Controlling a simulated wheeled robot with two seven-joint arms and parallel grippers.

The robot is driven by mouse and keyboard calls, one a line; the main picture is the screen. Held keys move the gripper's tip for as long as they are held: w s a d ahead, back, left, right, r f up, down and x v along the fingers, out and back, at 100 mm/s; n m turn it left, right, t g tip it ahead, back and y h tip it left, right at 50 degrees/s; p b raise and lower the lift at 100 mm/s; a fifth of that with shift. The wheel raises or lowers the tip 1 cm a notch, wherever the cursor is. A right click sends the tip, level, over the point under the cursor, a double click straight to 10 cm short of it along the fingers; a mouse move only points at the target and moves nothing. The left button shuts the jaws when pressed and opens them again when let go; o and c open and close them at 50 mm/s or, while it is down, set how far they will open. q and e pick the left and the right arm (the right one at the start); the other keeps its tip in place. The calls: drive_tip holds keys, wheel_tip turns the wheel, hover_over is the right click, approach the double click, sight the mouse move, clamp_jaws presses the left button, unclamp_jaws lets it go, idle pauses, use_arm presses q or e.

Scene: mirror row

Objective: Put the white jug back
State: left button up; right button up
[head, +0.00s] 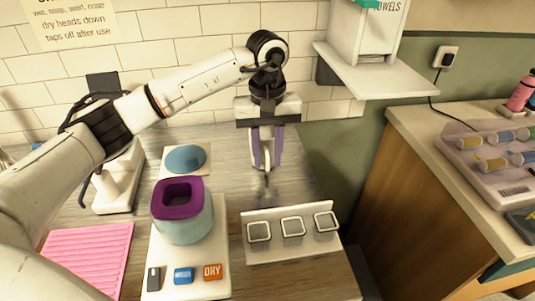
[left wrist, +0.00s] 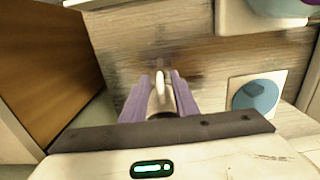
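My left gripper (head: 266,158) has purple fingers that point down over the grey wood counter. A small white jug (head: 266,146) is between the fingers. In the left wrist view the jug (left wrist: 161,98) fills the gap between the fingers (left wrist: 161,92), with a thin pale handle or rim edge toward the tips. The gripper looks shut on it. The jug appears to be held above the counter, with a dark shadow patch below. Much of the jug is hidden by the fingers. My right gripper is not in view.
A blue disc (head: 185,158) lies on a pale square mat left of the gripper. A teal pot with a purple top (head: 183,222) stands on a white base with labels. A white rack with three square frames (head: 292,230) is in front. A towel shelf (head: 385,82) overhangs right.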

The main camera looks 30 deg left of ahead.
use_arm(q)
wheel_tip(320, 180, up, 12)
drive_tip(key=shift+r+b, duration=0.2)
drive_tip(key=shift+b, duration=0.1)
idle(0.4)
